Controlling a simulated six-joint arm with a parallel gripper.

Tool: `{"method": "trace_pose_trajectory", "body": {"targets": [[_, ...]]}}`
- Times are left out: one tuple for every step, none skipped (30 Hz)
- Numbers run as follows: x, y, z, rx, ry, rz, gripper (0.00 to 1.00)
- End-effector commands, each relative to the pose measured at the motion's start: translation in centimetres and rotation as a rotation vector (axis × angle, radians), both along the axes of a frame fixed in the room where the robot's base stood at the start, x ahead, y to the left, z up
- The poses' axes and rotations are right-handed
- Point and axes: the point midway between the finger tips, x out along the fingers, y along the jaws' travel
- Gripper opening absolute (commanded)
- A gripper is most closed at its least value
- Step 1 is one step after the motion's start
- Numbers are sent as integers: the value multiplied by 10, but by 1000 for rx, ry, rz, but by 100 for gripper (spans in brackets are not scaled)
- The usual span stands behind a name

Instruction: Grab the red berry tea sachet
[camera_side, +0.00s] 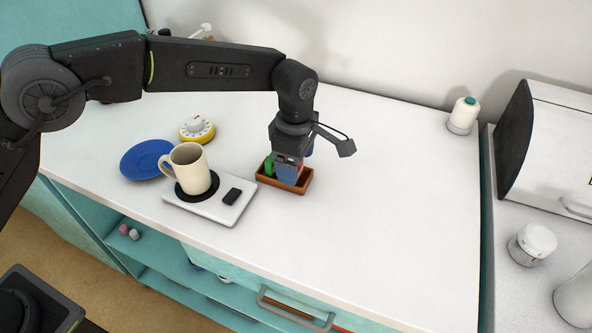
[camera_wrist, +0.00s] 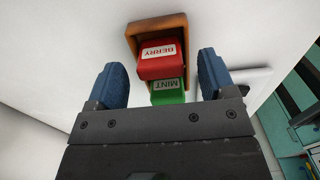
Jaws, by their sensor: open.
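The red berry tea sachet (camera_wrist: 160,68) has a white BERRY label and stands in a small brown wooden tray (camera_wrist: 180,22). A green MINT sachet (camera_wrist: 168,97) is right beside it. My gripper (camera_wrist: 161,64) is open, with one blue finger on each side of the red sachet and a visible gap on both sides. In the side view my gripper (camera_side: 288,174) is down at the tray (camera_side: 300,189). It hides most of the red sachet there; part of the green one (camera_side: 269,166) shows at its left.
A cream mug (camera_side: 190,172) stands on a white scale (camera_side: 225,212) left of the tray. A blue saucer (camera_side: 140,160) and a yellow-and-white timer (camera_side: 196,128) are behind it. The counter right of the tray is clear.

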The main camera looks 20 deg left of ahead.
Motion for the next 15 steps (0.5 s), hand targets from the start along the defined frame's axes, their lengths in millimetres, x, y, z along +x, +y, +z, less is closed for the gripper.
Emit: {"method": "trace_pose_trajectory", "body": {"targets": [[-1, 0, -6, 0, 1, -1, 77], [-1, 0, -8, 0, 1, -1, 77], [-1, 0, -11, 0, 0, -1, 77], [-1, 0, -12, -1, 0, -1, 77], [-1, 0, -13, -1, 0, -1, 77], [-1, 0, -14, -1, 0, -1, 77], [-1, 0, -14, -1, -1, -1, 77], [-1, 0, -14, -1, -1, -1, 77], [-1, 0, -13, -1, -1, -1, 77], [-1, 0, -13, -1, -1, -1, 77], [-1, 0, -13, -1, -1, -1, 77], [0, 0, -13, -1, -1, -1, 74], [0, 0, -13, -1, -1, -1, 71], [0, 0, -13, -1, -1, -1, 68], [0, 0, -13, -1, -1, -1, 64]]}}
